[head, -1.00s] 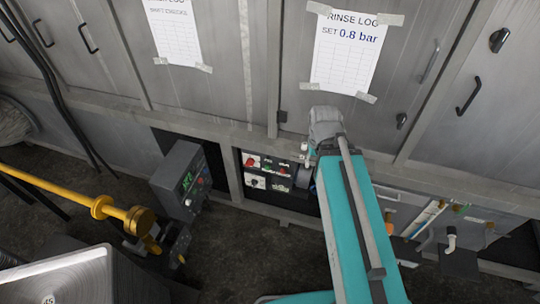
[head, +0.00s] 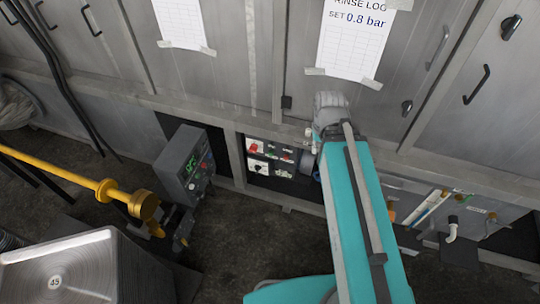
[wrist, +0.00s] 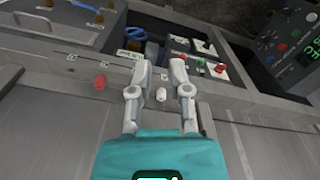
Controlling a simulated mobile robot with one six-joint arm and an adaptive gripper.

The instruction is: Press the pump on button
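A small control panel (head: 268,158) with red, green and black controls sits in the low opening under the cabinets in the head view. In the wrist view the panel (wrist: 203,58) is at upper right, with a green button (wrist: 200,62) near its middle. I cannot read which control is marked pump on. My gripper (wrist: 159,66) has its two fingers apart with nothing between them. In the wrist picture its fingertips lie just left of the panel; contact cannot be told. In the head view my wrist is right of the panel and the fingers are mostly hidden.
A grey box with a green display (head: 185,163) stands left of the panel; its display also shows in the wrist view (wrist: 311,52). A yellow pipe (head: 60,180) is at left.

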